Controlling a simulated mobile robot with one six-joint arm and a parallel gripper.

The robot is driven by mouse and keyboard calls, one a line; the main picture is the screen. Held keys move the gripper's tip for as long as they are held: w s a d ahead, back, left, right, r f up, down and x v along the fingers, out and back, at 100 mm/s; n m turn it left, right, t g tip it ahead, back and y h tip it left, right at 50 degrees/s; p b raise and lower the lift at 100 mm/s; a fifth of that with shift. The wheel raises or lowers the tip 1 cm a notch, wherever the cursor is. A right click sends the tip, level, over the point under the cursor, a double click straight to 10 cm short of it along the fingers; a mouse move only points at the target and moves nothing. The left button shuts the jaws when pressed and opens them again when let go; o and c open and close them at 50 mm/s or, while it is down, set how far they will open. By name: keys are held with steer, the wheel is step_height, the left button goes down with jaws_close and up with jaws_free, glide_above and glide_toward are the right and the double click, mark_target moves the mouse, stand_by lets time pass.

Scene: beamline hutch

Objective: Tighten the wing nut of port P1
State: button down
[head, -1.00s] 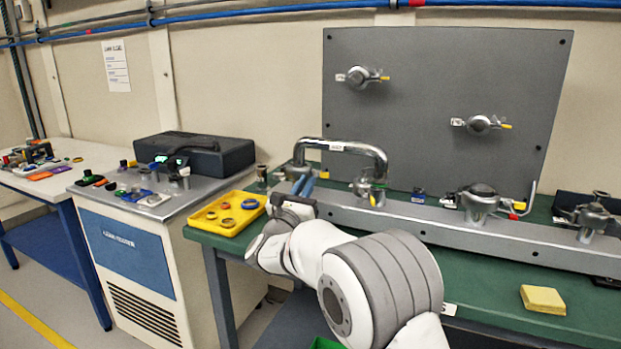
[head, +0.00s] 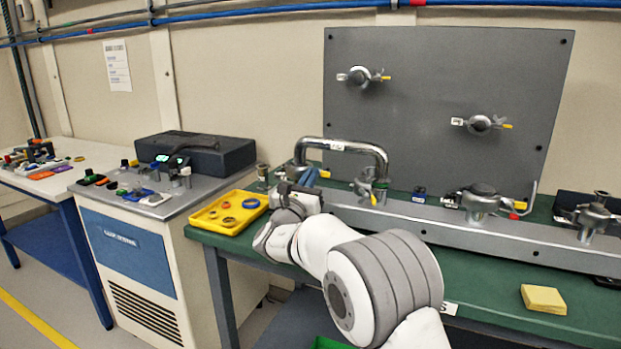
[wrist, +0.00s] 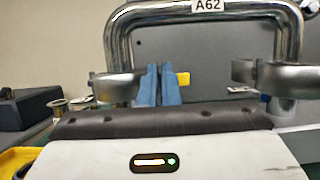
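A bent chrome tube (head: 345,147), labelled A62 in the wrist view (wrist: 122,45), spans two clamped ports on the grey rail. Its left clamp (wrist: 117,86) and right clamp (wrist: 268,76) show in the wrist view. I cannot read which port is P1. A yellow wing nut tip (wrist: 183,79) shows by the left clamp, just right of my fingers; it also shows in the head view (head: 324,174). My gripper's blue fingers (wrist: 160,85) are upright and close together, with a narrow gap. They overlap the wing nut's line; I cannot tell whether they grip it.
A yellow tray (head: 207,216) with rings sits left of my gripper. More clamped fittings (head: 481,198) stand along the rail to the right. A grey panel (head: 430,80) rises behind. A yellow pad (head: 543,299) lies on the green bench (head: 480,280), which is mostly clear in front.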

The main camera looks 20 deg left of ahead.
steer(key=shift+f+m+b, duration=0.15)
steer(key=shift+m+b, duration=0.15)
steer(key=m+g+h+b, duration=0.1)
steer(key=m+g+h, duration=0.1)
steer(key=m, duration=0.5)
steer(key=m+g+h+b, duration=0.2)
steer(key=m, duration=0.5)
steer(key=m+g+h+b, duration=0.2)
steer(key=m, duration=0.6)
steer(key=shift+d+f+g, duration=0.25)
steer(key=shift+f+g, duration=0.05)
steer(key=shift+g, duration=0.1)
steer(key=m, duration=0.2)
steer(key=m+g+y+b, duration=0.1)
steer(key=m, duration=0.2)
steer(key=shift+f+g, duration=0.15)
steer(key=shift+g, duration=0.15)
steer(key=shift+m+y, duration=0.3)
steer(key=c, duration=1.9)
jaws_free()
